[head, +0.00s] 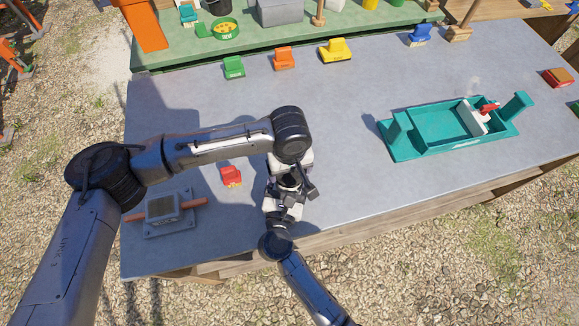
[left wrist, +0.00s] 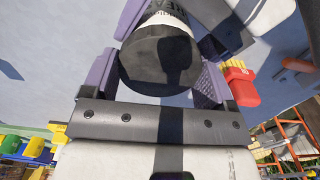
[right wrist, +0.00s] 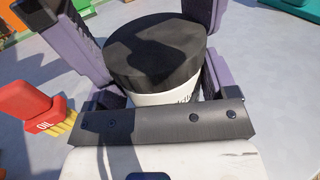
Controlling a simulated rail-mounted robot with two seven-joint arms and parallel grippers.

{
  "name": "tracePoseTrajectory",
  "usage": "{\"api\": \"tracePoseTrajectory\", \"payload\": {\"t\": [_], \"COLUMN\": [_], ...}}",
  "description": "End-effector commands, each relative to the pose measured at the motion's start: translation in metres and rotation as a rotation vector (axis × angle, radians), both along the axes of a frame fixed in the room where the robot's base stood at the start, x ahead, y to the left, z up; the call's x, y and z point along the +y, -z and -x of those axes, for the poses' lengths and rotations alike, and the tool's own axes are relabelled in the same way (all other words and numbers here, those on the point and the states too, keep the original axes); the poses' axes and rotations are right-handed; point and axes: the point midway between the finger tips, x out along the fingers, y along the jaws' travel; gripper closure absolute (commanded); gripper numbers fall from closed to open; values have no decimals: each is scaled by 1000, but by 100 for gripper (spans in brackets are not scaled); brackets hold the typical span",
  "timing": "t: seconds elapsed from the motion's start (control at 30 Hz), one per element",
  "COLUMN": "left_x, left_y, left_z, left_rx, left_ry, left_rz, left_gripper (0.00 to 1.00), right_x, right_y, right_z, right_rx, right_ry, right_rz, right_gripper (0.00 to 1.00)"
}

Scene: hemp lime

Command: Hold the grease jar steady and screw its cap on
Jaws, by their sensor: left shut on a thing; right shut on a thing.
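The grease jar is white with dark lettering and shows in the left wrist view (left wrist: 165,19) and in the right wrist view (right wrist: 168,98). Its black round cap (right wrist: 155,50) is over the jar's mouth, and I cannot tell how far it is threaded. My left gripper (head: 291,180) is shut on the cap, with purple fingers on either side of it in the left wrist view. My right gripper (head: 285,203) is below it, shut on the jar's white body. In the head view the grippers mostly hide jar and cap.
A small red and yellow oil piece (head: 231,176) lies left of the grippers. A grey fixture with an orange bar (head: 164,213) is at the front left. A teal tray (head: 445,138) stands at right. Small coloured blocks line the back; the middle table is clear.

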Motion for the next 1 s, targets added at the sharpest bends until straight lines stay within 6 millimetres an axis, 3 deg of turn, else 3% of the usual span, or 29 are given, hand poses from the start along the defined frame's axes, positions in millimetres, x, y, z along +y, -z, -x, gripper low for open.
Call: {"api": "tracePoseTrajectory", "payload": {"t": [0.13, 0.17, 0.37, 0.67, 1.0], "left_x": [0, 0, 0, 0, 0], "left_y": [0, 0, 0, -3, -35], "left_z": [0, 0, 0, 0, 0], "left_rx": [0, 0, 0, 0, -1], "left_ry": [0, 0, 0, 0, 0], "left_rz": [0, 0, 0, 1, 2], "left_gripper": [50, 19, 0, 0, 0], "right_x": [0, 0, 0, 0, 0], "right_y": [-1, -1, -1, -1, -1], "right_z": [0, 0, 0, 0, 0], "right_rx": [-1, -1, -1, -1, -1], "right_ry": [0, 0, 0, 0, 0], "right_rz": [0, 0, 0, 0, 0], "right_gripper": [87, 87, 87, 87, 87]}}
